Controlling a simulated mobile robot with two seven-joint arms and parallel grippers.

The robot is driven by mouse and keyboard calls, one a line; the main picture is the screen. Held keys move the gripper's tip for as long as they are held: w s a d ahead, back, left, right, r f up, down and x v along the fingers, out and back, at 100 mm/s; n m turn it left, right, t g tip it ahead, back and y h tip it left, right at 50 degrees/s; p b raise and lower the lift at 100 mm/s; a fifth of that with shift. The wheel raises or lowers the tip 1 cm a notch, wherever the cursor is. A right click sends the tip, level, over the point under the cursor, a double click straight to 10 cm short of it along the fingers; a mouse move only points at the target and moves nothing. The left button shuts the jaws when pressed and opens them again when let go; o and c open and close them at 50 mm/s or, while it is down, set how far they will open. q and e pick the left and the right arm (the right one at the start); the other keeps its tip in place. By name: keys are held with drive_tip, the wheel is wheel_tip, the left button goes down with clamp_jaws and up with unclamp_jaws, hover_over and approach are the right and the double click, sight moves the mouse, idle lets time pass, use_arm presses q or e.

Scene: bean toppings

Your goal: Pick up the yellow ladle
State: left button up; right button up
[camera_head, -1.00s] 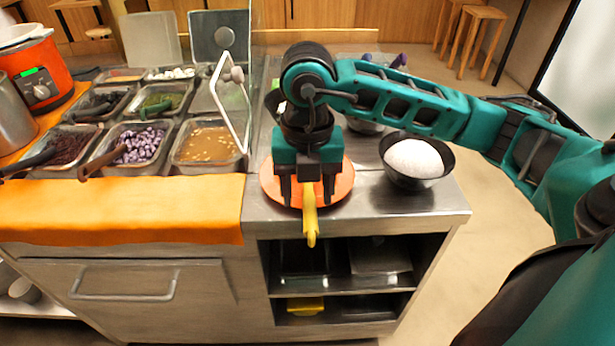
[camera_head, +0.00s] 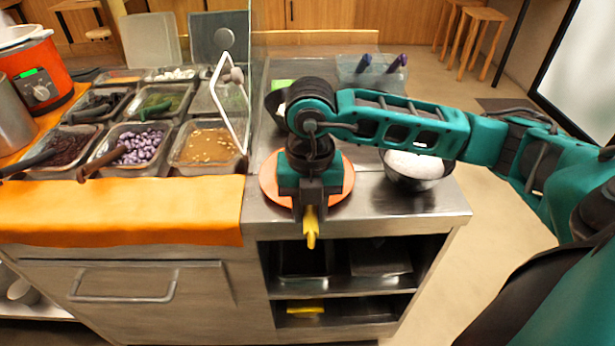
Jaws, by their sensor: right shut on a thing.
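The yellow ladle (camera_head: 311,228) shows only as a short handle end that sticks out toward me past the front rim of the orange plate (camera_head: 335,192). My right gripper (camera_head: 309,205) is over the front of the plate, pointing down, and is shut on the ladle's handle. The rest of the ladle is hidden behind the gripper and wrist. I cannot tell whether the ladle still touches the plate. My left gripper is not in view.
A dark bowl of white content (camera_head: 417,168) stands right of the plate, partly behind my arm. Topping trays, including one with purple beans (camera_head: 140,147) and one with brown soup (camera_head: 207,147), sit at the left. A glass guard (camera_head: 232,100) stands beside them. The counter's front right is clear.

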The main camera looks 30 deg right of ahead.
clamp_jaws()
wheel_tip(320, 180, up, 20)
drive_tip(key=p, duration=0.4)
idle(0.4)
idle(0.8)
